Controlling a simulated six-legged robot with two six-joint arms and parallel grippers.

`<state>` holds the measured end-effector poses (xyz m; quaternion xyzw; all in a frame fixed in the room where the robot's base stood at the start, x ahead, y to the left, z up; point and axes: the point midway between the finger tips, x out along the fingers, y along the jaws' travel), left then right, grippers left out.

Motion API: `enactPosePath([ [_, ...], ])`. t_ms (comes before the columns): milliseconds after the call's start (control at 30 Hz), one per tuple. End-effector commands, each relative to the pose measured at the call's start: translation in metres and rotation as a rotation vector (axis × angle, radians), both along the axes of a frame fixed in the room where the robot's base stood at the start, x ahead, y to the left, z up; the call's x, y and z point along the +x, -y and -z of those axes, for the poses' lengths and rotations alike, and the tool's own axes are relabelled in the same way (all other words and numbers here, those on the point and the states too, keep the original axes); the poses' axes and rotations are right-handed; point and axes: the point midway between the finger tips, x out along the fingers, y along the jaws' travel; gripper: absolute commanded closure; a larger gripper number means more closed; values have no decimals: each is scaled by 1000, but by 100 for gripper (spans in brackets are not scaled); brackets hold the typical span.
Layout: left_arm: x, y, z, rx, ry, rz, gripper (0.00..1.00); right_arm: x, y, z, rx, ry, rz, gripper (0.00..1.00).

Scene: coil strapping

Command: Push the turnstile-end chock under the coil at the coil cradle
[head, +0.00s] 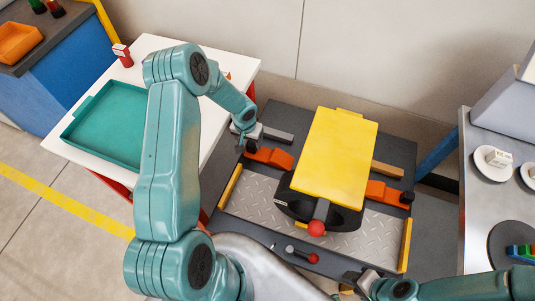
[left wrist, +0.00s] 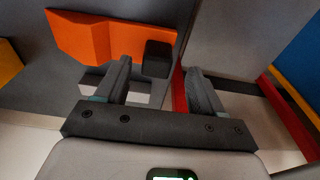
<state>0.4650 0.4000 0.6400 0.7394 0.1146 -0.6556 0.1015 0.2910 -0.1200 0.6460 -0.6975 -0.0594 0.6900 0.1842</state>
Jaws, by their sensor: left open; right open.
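An orange chock (head: 268,157) lies at the left of the coil cradle (head: 235,205); another orange chock (head: 384,192) lies at the right. No marking shows which is the turnstile-end one. A yellow slab (head: 335,155) covers most of a dark rounded body (head: 292,207), apparently the coil, between them. My left gripper (head: 246,141) is open at the outer end of the left chock. In the left wrist view, the orange chock (left wrist: 85,38) and its black knob (left wrist: 158,58) lie just beyond the spread, empty fingers. My right gripper (head: 354,281) is open near the bottom edge, away from both chocks.
A white table (head: 226,82) with a green tray (head: 105,125) stands left. A red-knobbed lever (head: 316,228) stands at the coil's front; another red-knobbed handle (head: 312,258) lies below. A grey counter (head: 478,215) is at right.

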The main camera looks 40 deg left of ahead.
Motion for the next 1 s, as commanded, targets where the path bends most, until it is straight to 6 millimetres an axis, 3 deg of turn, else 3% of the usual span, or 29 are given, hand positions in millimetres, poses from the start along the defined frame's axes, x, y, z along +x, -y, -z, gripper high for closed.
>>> enactPosePath([
  [200,7,2,34,-1,-2,0,32,0,0,-4,0,0,0,57],
  [500,8,1,39,0,0,0,32,0,0,-3,0,0,0,57],
  [700,8,1,39,0,0,0,97,0,0,-3,0,0,0,57],
  [1000,9,1,37,1,2,0,100,0,0,-4,0,0,0,57],
])
